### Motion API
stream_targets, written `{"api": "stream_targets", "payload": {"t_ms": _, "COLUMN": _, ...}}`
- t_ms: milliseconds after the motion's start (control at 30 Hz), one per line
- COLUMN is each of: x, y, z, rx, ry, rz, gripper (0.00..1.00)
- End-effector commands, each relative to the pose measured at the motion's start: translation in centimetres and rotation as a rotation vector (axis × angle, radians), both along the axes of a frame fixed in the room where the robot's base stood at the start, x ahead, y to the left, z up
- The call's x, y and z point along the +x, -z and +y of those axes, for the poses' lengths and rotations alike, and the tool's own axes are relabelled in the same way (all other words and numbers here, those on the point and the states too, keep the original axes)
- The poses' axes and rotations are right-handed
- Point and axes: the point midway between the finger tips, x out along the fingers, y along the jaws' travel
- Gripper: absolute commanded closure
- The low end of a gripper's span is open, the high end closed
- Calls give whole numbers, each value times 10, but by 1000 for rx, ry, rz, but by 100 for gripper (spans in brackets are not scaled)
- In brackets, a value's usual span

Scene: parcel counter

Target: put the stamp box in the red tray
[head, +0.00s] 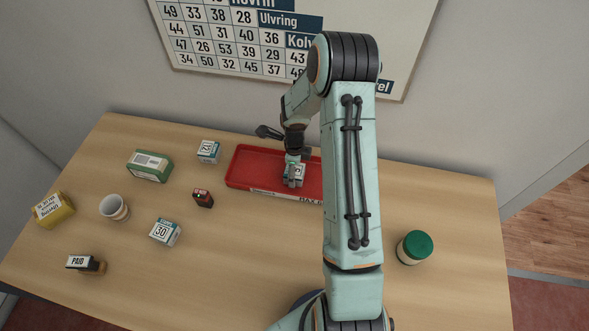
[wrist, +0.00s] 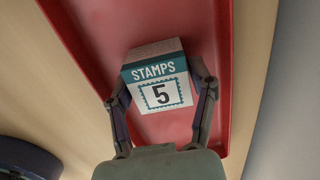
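The stamp box (wrist: 157,80), white with a teal band reading STAMPS and a 5, is between the two fingers of my gripper (wrist: 160,76). Both fingers press against its sides in the wrist view. In the head view, my gripper (head: 293,173) and the box (head: 299,172) are within the outline of the red tray (head: 256,166). The tray's floor (wrist: 100,30) shows behind the box in the wrist view. I cannot tell whether the box touches the floor. My arm hides the tray's right part in the head view.
Two similar white-and-teal boxes stand left of the tray, one at the back (head: 208,151) and one marked 30 (head: 164,232). A small dark red item (head: 203,198), green box (head: 149,166), white cup (head: 114,208), yellow box (head: 53,210), PAID stamp (head: 86,264) and green-lidded jar (head: 414,248) stand around.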

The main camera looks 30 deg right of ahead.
Motion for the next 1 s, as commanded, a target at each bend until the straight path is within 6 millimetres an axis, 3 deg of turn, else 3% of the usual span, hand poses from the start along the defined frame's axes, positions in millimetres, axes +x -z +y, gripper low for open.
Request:
{"api": "stream_targets", "payload": {"t_ms": 333, "x": 0, "y": -1, "z": 0, "rx": -1, "ry": 0, "rz": -1, "gripper": 23}}
{"api": "stream_targets", "payload": {"t_ms": 467, "x": 1, "y": -10, "z": 0, "rx": -2, "ry": 0, "rz": -4, "gripper": 23}}
{"api": "stream_targets", "payload": {"t_ms": 800, "x": 1, "y": -85, "z": -1, "rx": -3, "ry": 1, "rz": -6, "gripper": 23}}
{"api": "stream_targets", "payload": {"t_ms": 1000, "x": 1, "y": -116, "z": 0, "rx": -1, "ry": 0, "rz": -4, "gripper": 23}}
